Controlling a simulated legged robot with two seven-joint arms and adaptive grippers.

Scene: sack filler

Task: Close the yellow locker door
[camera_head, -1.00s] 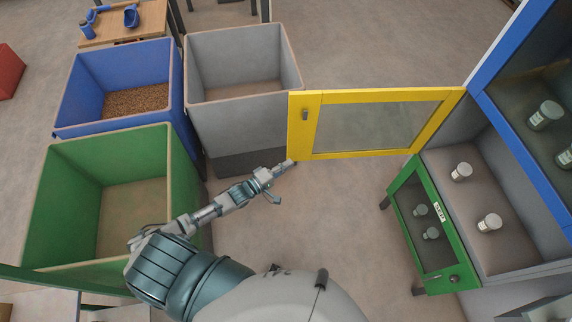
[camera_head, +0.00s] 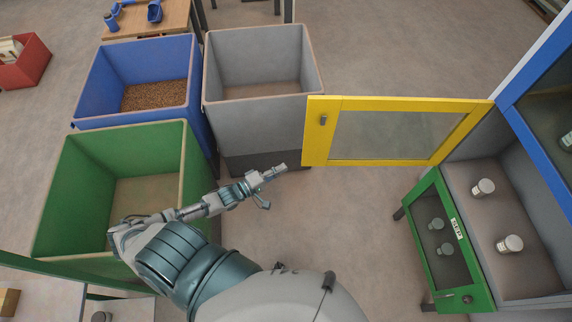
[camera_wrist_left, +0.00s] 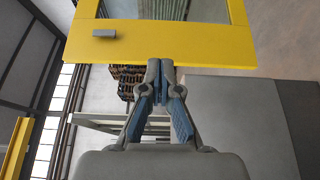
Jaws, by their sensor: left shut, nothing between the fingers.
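The yellow locker door (camera_head: 318,148) stands wide open, hinged at its right side on the locker, with a glass pane and a small grey handle (camera_head: 323,120) near its free left edge. My left gripper (camera_head: 281,169) is shut and empty, a little left of and below the door's free lower corner in the head view. In the left wrist view the closed fingertips (camera_wrist_left: 160,66) appear just below the yellow door's frame (camera_wrist_left: 190,46); I cannot tell whether they touch it. The handle also shows there (camera_wrist_left: 104,33). My right gripper is not in view.
The locker compartment (camera_head: 520,275) holds two white jars (camera_head: 484,187). A green glass door (camera_head: 480,292) is below and a blue door (camera_head: 530,75) above. Grey (camera_head: 213,88), blue (camera_head: 192,75) and green (camera_head: 185,165) bins stand left. Floor between gripper and locker is clear.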

